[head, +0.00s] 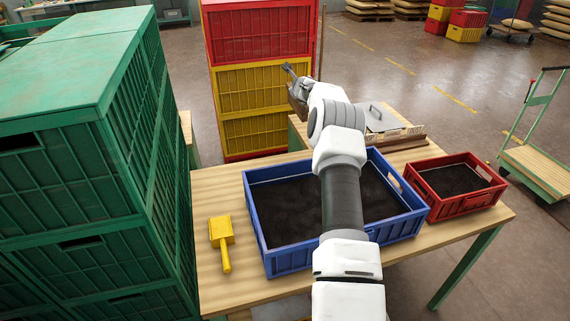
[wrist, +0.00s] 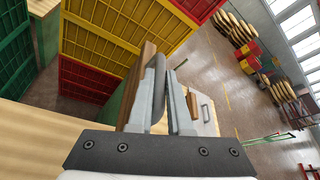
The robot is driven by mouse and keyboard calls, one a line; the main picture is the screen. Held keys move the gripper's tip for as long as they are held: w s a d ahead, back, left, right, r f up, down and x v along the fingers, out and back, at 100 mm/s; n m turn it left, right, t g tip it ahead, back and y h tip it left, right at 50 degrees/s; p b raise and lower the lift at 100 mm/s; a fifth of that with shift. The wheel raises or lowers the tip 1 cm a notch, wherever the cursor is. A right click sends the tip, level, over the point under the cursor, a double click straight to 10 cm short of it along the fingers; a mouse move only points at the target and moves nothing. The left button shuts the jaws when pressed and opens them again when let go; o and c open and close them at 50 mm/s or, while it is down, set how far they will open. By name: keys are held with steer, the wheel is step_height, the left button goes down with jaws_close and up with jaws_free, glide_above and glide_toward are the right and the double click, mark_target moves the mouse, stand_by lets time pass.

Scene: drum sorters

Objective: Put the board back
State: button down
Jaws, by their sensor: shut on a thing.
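My gripper (head: 290,72) is raised beyond the blue crate, in front of the stacked red and yellow crates. In the wrist view its fingers (wrist: 168,72) are close together and shut on a grey curved handle (wrist: 158,92). A brown wooden board (wrist: 138,82), seen nearly edge-on, shows just left of the handle. It looks joined to it, but the fingers hide the join. In the head view my own arm covers most of the board.
A blue crate (head: 256,237) and a red crate (head: 457,207), both with dark contents, stand on the wooden table (head: 215,286) with a yellow scoop-like tool (head: 222,233). A grey panel with a handle (head: 385,118) lies behind. Tall green crates (head: 70,185) block the left.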

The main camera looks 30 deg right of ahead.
steer(key=shift+s+a+f+b, duration=0.1)
steer(key=shift+a+f+b, duration=0.3)
steer(key=shift+b, duration=0.7)
steer(key=s+a+f+b, duration=0.6)
steer(key=a+f+b, duration=0.2)
steer(key=b, duration=0.9)
steer(key=shift+s+a+f+b, duration=0.3)
steer(key=shift+s+f+b, duration=0.1)
steer(key=shift+f, duration=0.6)
steer(key=shift+f+b, duration=0.35)
steer(key=shift+b, duration=0.1)
steer(key=shift+f+b, duration=0.3)
steer(key=shift+b, duration=0.2)
